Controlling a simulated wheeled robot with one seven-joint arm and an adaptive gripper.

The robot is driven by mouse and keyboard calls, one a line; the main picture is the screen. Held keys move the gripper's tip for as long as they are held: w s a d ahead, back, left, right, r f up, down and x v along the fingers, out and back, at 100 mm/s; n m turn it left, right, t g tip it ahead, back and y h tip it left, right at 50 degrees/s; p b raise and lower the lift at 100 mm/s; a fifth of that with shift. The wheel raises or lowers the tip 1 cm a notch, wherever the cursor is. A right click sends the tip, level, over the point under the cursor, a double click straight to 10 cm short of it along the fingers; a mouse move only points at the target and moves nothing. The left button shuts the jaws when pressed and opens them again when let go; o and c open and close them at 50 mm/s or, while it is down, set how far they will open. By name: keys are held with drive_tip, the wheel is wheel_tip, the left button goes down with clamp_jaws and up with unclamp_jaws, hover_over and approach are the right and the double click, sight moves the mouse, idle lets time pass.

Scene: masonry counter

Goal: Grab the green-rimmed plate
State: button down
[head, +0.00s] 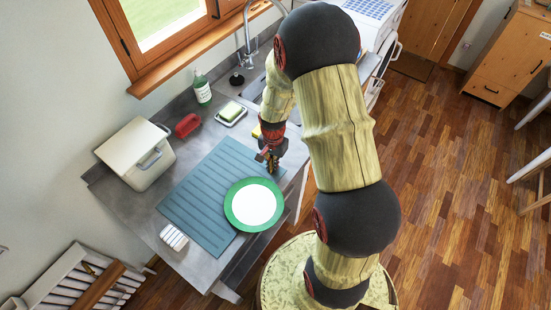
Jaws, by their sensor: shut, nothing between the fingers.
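The green-rimmed plate (232,205) has a white middle and a broad green rim. It lies partly on the blue-grey ribbed mat near the counter's front edge. My gripper (270,169) points down just above and to the right of the plate's far rim in the head view. It looks shut, holds nothing and seems apart from the plate. My arm does not cover the plate.
The ribbed mat (190,190) lies on the grey counter. Around it are a white box (130,157), a red item (187,125), a green bottle (202,88), a sponge dish (231,113) and a small striped block (174,238). My arm hides part of the sink area.

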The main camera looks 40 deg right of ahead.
sight(268, 180)
drive_tip(key=shift+s+a, duration=0.3)
drive_tip(key=shift+a, duration=0.3)
drive_tip(key=shift+s+a, duration=0.3)
drive_tip(key=shift+a, duration=0.3)
drive_tip(key=shift+s+a+r, duration=0.1)
drive_tip(key=shift+s+a, duration=0.45)
drive_tip(key=shift+a, duration=0.4)
drive_tip(key=shift+w+d, duration=0.1)
